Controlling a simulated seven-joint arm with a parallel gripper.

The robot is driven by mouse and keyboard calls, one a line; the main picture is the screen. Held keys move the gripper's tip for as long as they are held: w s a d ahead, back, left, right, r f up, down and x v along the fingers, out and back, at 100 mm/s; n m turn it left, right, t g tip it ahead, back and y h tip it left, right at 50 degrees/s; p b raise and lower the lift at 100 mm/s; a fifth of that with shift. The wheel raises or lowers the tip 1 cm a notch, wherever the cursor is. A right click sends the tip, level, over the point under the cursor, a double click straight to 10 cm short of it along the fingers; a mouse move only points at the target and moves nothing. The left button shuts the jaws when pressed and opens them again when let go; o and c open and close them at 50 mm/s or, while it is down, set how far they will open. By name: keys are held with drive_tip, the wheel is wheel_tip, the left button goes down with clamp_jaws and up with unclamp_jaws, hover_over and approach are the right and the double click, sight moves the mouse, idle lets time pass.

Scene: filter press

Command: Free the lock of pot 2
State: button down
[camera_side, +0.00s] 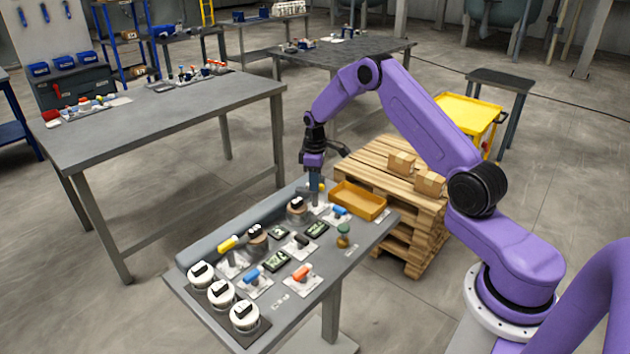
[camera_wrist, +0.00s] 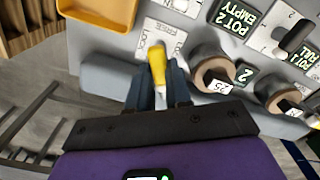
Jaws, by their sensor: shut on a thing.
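My gripper (camera_wrist: 157,88) is shut on a yellow handle (camera_wrist: 157,64), with one dark finger on each side of it. A brown round pot (camera_wrist: 207,62) with a numbered black block on top stands right of the handle. A display (camera_wrist: 238,18) reads "POT 2 EMPTY", and a small sign (camera_wrist: 243,74) shows 2. In the side view, my gripper (camera_side: 316,197) points down at the bench's far end beside that pot (camera_side: 297,206); its fingers mostly hide the handle.
A second brown pot (camera_side: 257,233) and yellow handle (camera_side: 232,242) stand farther left. Blue (camera_side: 250,274) and orange (camera_side: 302,272) handles and white lidded pots (camera_side: 244,316) crowd the bench. An orange-yellow tray (camera_side: 368,207) lies right of my gripper.

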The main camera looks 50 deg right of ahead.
drive_tip(key=m, duration=0.6)
idle(0.7)
drive_tip(key=c, duration=1)
unclamp_jaws()
drive_tip(key=shift+c, duration=0.2)
drive_tip(key=shift+r, duration=0.1)
wheel_tip(320, 180, up, 17)
drive_tip(key=shift+r, duration=0.15)
